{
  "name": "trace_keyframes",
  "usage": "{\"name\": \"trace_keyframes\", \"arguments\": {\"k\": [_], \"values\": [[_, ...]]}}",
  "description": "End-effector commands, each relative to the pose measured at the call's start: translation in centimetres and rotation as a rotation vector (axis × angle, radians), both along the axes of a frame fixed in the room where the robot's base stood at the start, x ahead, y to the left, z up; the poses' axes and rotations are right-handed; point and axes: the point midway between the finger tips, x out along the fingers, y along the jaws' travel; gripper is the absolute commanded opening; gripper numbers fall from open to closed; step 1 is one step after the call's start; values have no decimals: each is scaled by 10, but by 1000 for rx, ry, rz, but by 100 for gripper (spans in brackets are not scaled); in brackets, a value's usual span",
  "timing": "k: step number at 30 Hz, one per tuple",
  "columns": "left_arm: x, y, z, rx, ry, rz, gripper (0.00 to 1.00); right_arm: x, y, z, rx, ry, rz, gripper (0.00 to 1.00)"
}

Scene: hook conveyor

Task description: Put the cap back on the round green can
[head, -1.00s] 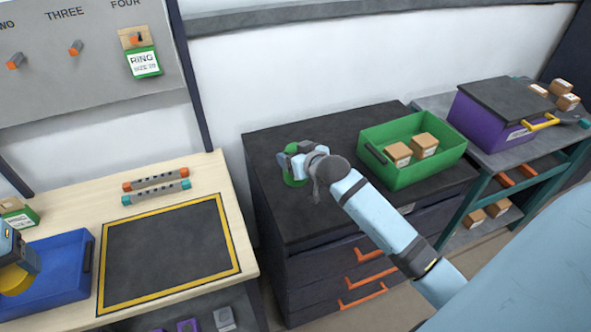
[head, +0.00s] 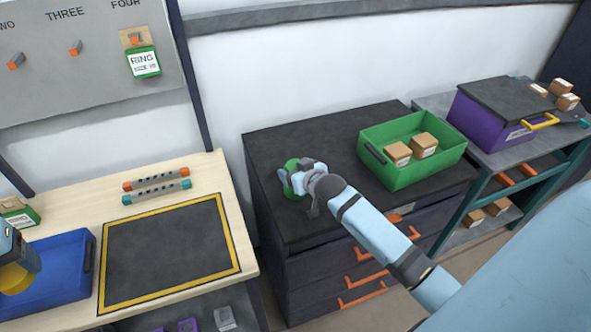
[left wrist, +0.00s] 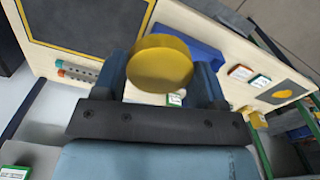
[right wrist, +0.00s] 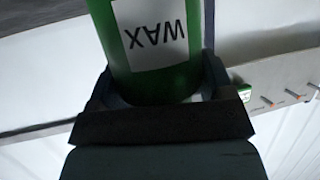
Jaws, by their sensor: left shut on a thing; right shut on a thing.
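The round green can (head: 291,163) is on or just above the dark top of the drawer cabinet, partly hidden by my right gripper (head: 290,178). In the right wrist view the can (right wrist: 158,86) sits between the fingers, its white WAX label upside down in the picture. My right gripper is shut on it. The round yellow cap (left wrist: 160,64) is held between the fingers of my left gripper (left wrist: 172,84). In the head view the cap (head: 14,281) shows at the left edge, near the blue bin. The cap and can are far apart.
A green bin (head: 410,172) with brown boxes stands on the drawer cabinet (head: 265,145), right of the can. The workbench has a blue bin (head: 65,270), a yellow-edged dark mat (head: 170,250) and two tubes. A purple crate (head: 487,122) stands farther right.

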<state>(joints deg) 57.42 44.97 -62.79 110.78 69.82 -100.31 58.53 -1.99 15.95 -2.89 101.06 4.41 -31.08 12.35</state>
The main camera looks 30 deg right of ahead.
Motion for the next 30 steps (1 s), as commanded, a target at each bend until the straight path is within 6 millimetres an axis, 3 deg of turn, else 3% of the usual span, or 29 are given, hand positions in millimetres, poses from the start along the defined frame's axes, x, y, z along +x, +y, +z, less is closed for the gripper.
{"name": "trace_keyframes", "arguments": {"k": [7,8,11,20,23,30], "values": [[0,0,-1,0,0,0,43,0,0,-2,0,-2,0,26],[0,0,0,0,0,0,43,0,0,-3,0,0,0,79],[0,0,0,0,0,0,43,0,0,-3,0,0,0,100],[0,0,0,0,0,0,43,0,0,2,0,-1,0,100],[0,0,-2,0,0,0,43,-11,0,4,0,-1,0,100],[0,0,-6,0,0,0,43,-58,1,23,0,0,0,100]]}}
